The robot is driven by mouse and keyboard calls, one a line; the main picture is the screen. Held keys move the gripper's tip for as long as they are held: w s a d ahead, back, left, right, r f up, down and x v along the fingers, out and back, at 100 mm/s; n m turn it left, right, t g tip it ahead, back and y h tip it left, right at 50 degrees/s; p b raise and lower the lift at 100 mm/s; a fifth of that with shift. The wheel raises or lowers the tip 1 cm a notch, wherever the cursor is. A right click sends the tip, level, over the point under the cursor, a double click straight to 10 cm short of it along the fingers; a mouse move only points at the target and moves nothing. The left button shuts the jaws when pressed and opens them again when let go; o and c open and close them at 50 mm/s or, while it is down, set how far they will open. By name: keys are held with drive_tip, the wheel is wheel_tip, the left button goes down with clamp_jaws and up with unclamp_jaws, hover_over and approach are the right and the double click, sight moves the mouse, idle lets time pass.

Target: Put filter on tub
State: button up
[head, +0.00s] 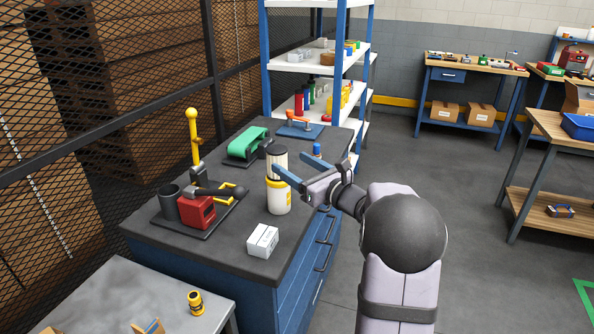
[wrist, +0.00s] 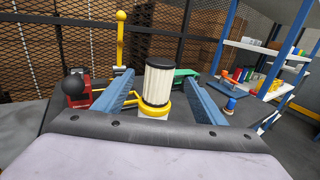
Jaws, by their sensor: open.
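The filter (head: 279,159) is a pale pleated cylinder with dark end caps; it also shows in the wrist view (wrist: 159,84). It stands roughly upright on top of the tub (head: 279,201), which is white with a yellow rim and sits on the dark bench top. In the wrist view the filter's lower end meets the tub's yellow rim (wrist: 155,109). My gripper (head: 276,169) is open, with one blue finger on each side of the filter. In the wrist view gaps show between the filter and both fingers.
A red device (head: 196,211) and a yellow lever (head: 193,135) stand left of the tub. A white box (head: 263,240) lies in front. A green belt unit (head: 247,143) and a small blue-capped item (head: 317,150) are behind. The bench's front right is clear.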

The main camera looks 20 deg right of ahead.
drive_tip(key=shift+s, duration=0.45)
